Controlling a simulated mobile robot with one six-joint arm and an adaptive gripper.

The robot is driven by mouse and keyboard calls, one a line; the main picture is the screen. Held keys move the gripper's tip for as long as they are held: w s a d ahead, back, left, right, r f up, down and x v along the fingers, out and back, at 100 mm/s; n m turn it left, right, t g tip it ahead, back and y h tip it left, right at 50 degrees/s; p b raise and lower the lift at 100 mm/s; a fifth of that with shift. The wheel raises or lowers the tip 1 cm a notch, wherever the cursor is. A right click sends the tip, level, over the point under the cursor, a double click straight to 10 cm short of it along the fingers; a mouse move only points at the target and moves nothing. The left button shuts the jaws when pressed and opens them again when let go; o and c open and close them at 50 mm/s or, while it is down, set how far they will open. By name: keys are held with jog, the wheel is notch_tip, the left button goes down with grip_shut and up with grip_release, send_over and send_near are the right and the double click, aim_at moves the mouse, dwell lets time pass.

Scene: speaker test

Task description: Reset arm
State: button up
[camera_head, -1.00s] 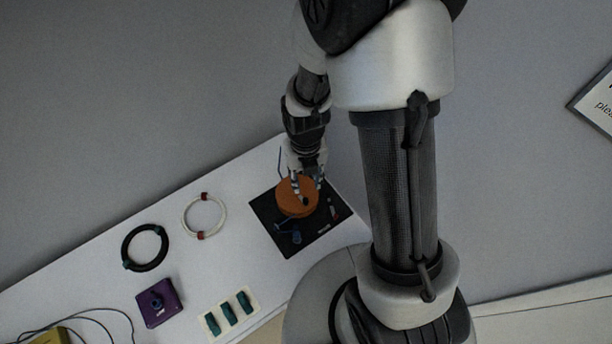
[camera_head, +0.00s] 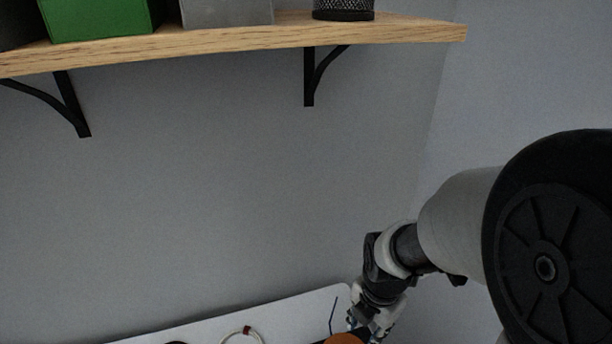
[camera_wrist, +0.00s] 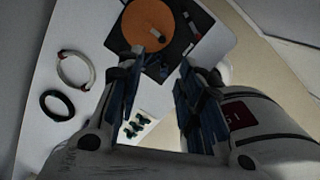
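My gripper (camera_wrist: 160,85) is open in the wrist view, its two dark blue-grey fingers well apart with nothing between them. An orange disc (camera_wrist: 145,20) lies on a black mat (camera_wrist: 185,45) at the top of that view, beyond the fingertips. In the head view my gripper (camera_head: 370,326) is low at the right, over the table end, and its fingers are partly cut off by the bottom edge. The orange disc (camera_head: 345,339) just shows beside it there. My arm reaches in from the right.
The white table (camera_head: 290,312) holds a white ring (camera_wrist: 61,72) with red marks, a black ring (camera_wrist: 43,104) and several green pieces (camera_wrist: 138,124). A wooden shelf (camera_head: 240,38) on black brackets (camera_head: 309,78) bears boxes and a mesh holder (camera_head: 343,9). The wall between is clear.

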jog(key=s+r+m+t, duration=0.1)
jog(key=s+r+m, duration=0.5)
jog(key=m, duration=0.7)
jog(key=s+d+r+m+t, duration=0.1)
jog(key=s+r+m+t, duration=0.1)
jog(key=s+r+m, duration=0.5)
notch_tip(320, 180, up, 3)
jog(key=m, duration=0.6)
jog(key=shift+s+d+r+b, duration=0.15)
jog(key=shift+b, duration=0.25)
jog(key=shift+c, duration=0.3)
